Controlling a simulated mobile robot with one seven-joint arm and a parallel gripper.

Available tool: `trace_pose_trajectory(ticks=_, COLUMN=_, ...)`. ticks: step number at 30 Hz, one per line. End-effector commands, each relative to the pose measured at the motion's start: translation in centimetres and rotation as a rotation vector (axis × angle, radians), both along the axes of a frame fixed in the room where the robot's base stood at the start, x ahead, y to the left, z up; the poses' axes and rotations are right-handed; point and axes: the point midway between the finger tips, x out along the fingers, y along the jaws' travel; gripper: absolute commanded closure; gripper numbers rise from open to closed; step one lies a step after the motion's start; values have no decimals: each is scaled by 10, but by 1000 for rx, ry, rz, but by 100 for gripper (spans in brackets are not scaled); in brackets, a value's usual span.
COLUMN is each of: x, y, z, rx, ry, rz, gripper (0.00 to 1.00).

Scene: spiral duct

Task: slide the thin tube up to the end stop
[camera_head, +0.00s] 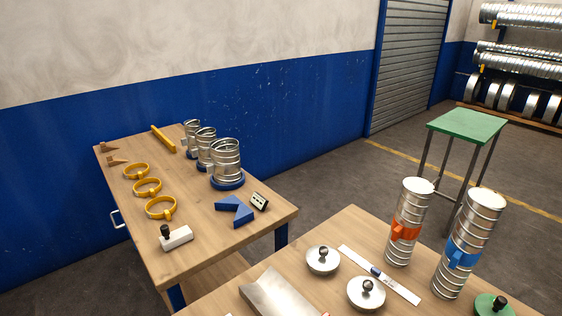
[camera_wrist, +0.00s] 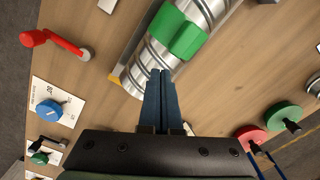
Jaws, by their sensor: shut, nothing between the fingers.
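In the wrist view a spiral metal tube with a green band (camera_wrist: 176,30) lies in a metal trough, running up to the right. My gripper (camera_wrist: 160,74) is shut and empty, its fingertips over the near end of this tube; I cannot tell if they touch it. A yellow edge (camera_wrist: 117,79) shows at the trough's near end; I cannot tell if it is the end stop. In the head view one end of the trough (camera_head: 280,296) shows at the bottom, and my gripper is not visible there.
A tube with an orange band (camera_head: 405,232) and a wider one with a blue band (camera_head: 462,258) stand upright on the near table. Knobbed metal lids (camera_head: 322,260) lie beside them. In the wrist view a red crank handle (camera_wrist: 55,42) stands left of the tube.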

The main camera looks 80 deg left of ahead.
Motion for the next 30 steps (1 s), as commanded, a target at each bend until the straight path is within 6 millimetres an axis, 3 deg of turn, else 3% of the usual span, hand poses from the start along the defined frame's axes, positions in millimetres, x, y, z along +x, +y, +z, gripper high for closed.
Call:
trace_pose_trajectory(ticks=18, x=0, y=0, z=-26, rx=0, ry=0, rz=1, gripper=100)
trace_pose_trajectory(ticks=30, x=0, y=0, z=-27, rx=0, ry=0, rz=1, gripper=100)
